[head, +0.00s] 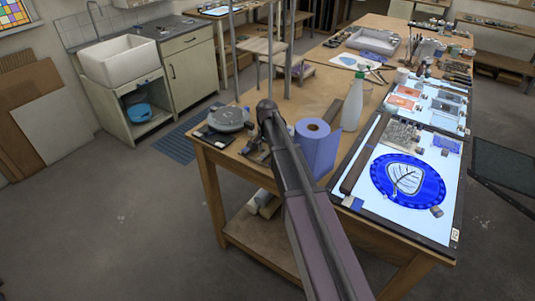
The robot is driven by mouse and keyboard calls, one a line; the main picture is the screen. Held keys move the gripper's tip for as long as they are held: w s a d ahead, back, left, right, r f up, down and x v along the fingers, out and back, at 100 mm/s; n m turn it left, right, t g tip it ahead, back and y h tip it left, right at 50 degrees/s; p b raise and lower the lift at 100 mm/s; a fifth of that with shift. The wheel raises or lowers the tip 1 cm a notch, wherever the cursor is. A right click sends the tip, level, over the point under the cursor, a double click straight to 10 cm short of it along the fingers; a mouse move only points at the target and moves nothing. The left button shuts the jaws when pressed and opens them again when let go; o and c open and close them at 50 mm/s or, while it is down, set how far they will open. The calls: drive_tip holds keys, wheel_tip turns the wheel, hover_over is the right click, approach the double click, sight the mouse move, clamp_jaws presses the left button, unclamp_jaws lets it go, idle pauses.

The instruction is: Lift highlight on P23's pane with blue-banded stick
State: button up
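A round blue pane (380,178) with a pale centre and dark painted lines lies on the near lit light box (398,228). I cannot read a label that names it P23. I cannot make out a blue-banded stick in this view. A small blue piece (353,203) lies at the light box's front left corner, too small to identify. My arm rises from the bottom middle across the bench's left end, left of the pane. I cannot make out my gripper's fingers.
A dark bar (365,155) lies along the light box's left side. Beside it stand a blue paper roll (316,148) and a pale bottle (352,105). A round grey object (228,119) sits at the bench's left end. A second lit panel (425,106) with coloured pieces lies beyond.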

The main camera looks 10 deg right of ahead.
sight(267, 152)
clamp_jaws()
drive_tip(key=shift+r, duration=0.1)
wheel_tip(267, 152, up, 10)
drive_tip(key=p, duration=1)
drive_tip(key=shift+f, duration=0.3)
idle(0.6)
drive_tip(key=shift+s, duration=0.15)
